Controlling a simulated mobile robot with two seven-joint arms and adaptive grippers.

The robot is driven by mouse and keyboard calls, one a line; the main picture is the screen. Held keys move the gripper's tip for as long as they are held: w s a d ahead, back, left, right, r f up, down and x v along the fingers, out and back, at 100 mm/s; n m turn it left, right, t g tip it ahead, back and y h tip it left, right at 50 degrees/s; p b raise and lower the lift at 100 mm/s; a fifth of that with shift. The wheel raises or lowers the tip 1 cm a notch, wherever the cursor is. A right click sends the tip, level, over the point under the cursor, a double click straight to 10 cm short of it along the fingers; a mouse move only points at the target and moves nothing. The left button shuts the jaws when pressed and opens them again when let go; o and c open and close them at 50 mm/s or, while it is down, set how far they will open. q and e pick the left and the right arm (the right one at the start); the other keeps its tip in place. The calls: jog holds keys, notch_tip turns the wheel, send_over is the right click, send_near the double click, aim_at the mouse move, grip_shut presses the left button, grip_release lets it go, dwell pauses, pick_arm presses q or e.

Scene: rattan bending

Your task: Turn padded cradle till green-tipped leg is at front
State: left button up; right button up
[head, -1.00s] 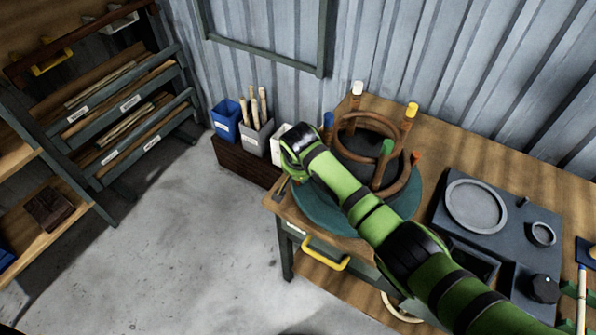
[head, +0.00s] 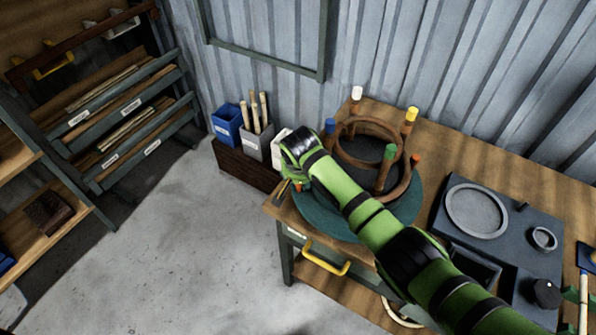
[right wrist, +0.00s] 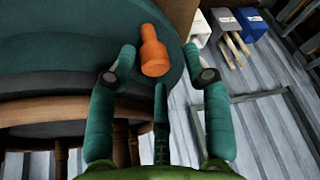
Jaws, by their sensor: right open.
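The padded cradle (head: 412,206) has a round teal base on the bench's left end. An upturned rattan frame (head: 346,152) sits on it, its legs tipped white (head: 357,93), yellow (head: 411,114), blue (head: 330,126) and green (head: 390,152). The green-tipped leg stands on the near side, right of centre, just behind my right forearm. My right gripper (right wrist: 160,55) is open at the base's rim. An orange peg (right wrist: 155,52) on the rim lies between its fingers, nearer the left finger, with no clear contact. My arm hides part of the base. My left gripper is out of view.
A dark fixture board (head: 505,220) with a grey ring lies to the right on the bench (head: 480,160). A rack (head: 125,110) stands far left. The floor between is clear.

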jog(key=v, duration=1.2)
jog(key=shift+w, duration=0.1)
